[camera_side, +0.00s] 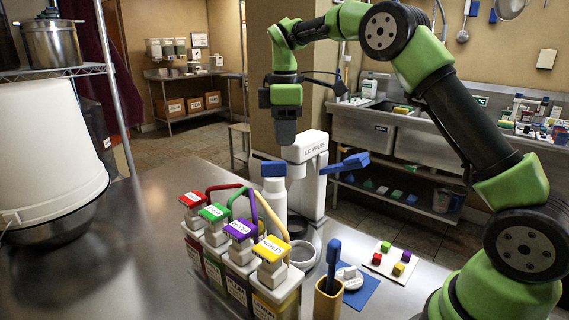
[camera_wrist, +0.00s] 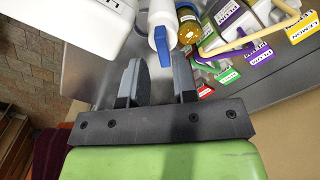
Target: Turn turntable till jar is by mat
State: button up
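My gripper (camera_side: 285,138) hangs above the counter behind the dispensers, pointing down. In the wrist view its two dark fingers (camera_wrist: 158,72) stand apart with nothing between them. A small round jar-like thing with an amber top (camera_wrist: 189,33) shows beyond the fingers, beside a white bottle with a blue lever (camera_wrist: 162,35). That bottle also stands in the side view (camera_side: 273,194). A blue mat (camera_side: 366,294) lies on the counter at front centre with a white object on it. A grey ring-shaped thing (camera_side: 293,262) is partly hidden behind the dispensers; I cannot tell if it is the turntable.
Several labelled dispensers with coloured tops (camera_side: 236,230) stand in a row in front. A white lid press (camera_side: 312,170) stands behind them. A white board (camera_side: 386,270) holds small coloured cubes. A blue-handled tool stands in a tan holder (camera_side: 327,302).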

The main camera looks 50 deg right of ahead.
aim_at(284, 162)
notch_tip(284, 162, down, 7)
jog(key=shift+r, duration=0.1)
dwell(0.3)
grip_shut()
